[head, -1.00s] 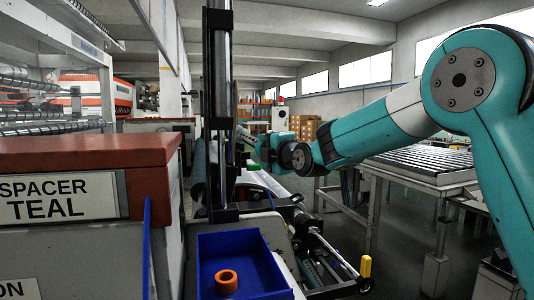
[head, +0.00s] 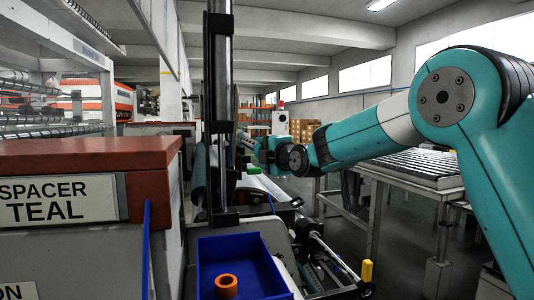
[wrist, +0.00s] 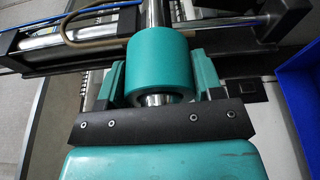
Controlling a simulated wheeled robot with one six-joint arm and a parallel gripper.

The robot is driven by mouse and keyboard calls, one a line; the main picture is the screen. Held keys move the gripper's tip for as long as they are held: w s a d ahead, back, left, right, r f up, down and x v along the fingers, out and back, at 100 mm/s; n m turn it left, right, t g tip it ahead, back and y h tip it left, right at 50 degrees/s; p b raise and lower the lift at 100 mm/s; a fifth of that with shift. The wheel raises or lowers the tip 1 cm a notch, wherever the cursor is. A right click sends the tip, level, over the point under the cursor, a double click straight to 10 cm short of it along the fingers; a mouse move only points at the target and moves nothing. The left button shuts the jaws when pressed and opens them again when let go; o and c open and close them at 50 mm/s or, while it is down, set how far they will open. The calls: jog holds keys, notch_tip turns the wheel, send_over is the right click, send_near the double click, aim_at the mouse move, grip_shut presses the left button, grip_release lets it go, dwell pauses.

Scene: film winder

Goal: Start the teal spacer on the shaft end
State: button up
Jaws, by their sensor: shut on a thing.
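The teal spacer (wrist: 160,62) is a thick ring in the middle of the wrist view, between the two teal fingers of my gripper (wrist: 155,85), which is shut on it. The shiny shaft (wrist: 154,12) shows directly beyond the spacer and in line with it. Bright metal shows inside the spacer's near opening, but I cannot tell for sure whether it is the shaft end. In the head view my gripper (head: 246,142) is partly hidden by the black upright, and I cannot make out the spacer there.
A blue bin (head: 235,250) holding an orange ring (head: 226,286) stands in front; its edge also shows in the wrist view (wrist: 300,70). A black upright (head: 219,110) rises beside my wrist. A cabinet labelled SPACER TEAL (head: 60,200) stands at left.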

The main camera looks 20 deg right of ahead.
jog(key=shift+b, duration=0.4)
jog(key=shift+s+f, duration=0.1)
jog(key=shift+s, duration=0.05)
jog(key=shift+s+b, duration=0.25)
jog(key=shift+b, duration=0.2)
jog(key=shift+b, duration=0.8)
jog(key=shift+w+p, duration=0.4)
jog(key=shift+w, duration=0.25)
jog(key=shift+s+b, duration=0.15)
jog(key=shift+b, duration=0.15)
